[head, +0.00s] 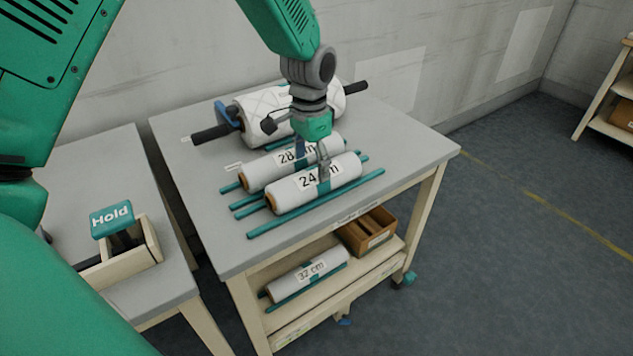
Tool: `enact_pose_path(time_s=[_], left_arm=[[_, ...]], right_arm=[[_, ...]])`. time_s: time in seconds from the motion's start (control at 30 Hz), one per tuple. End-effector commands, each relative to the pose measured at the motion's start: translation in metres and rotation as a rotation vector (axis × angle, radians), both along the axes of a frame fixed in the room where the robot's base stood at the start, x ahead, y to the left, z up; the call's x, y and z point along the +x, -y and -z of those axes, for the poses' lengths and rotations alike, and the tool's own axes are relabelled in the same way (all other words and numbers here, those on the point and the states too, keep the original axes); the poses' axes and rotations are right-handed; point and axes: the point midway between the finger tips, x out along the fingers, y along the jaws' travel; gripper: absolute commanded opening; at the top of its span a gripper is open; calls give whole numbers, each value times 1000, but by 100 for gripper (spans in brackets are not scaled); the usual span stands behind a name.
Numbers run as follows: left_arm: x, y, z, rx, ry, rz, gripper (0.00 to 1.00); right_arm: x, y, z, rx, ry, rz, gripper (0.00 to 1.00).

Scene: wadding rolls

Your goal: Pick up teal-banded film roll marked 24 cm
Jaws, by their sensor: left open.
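The film roll marked 24 cm (344,172) is white with a teal band and lies on teal rails near the front of the grey table (410,148). My left gripper (324,172) points down over the middle of this roll, at its teal band. Its fingers are open, and one finger shows against the roll; the other is mostly hidden. I cannot tell whether they touch the roll. A second white roll marked 28 cm (265,171) lies just behind, partly covered by the gripper. My right gripper is not in view.
A larger wrapped roll with black handles (262,108) sits at the table's back. A 32 cm roll (308,274) and a brown box (368,236) are on the lower shelf. A side table at left holds a bin with a Hold sign (111,220). The table's right end is clear.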

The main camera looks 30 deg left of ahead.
Motion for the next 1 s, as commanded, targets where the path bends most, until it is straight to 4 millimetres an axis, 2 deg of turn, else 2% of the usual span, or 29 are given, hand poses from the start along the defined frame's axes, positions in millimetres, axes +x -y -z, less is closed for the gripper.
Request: enact_pose_path(time_s=[0.3, 0.57, 0.6, 0.73, 0.77, 1.0], left_arm=[[-2, 16, 43, 18, -7, 3, 68], [-3, 11, 45, 9, -2, 2, 69], [-3, 10, 45, 7, -1, 2, 55], [-3, 8, 47, 4, -5, 2, 9], [-3, 8, 47, 4, -5, 2, 5], [-2, 9, 46, 13, -3, 1, 5]], right_arm=[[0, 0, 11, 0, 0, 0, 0], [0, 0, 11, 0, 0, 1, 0], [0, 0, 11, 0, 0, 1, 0], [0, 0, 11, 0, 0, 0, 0], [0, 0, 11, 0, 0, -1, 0], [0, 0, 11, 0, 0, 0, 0]])
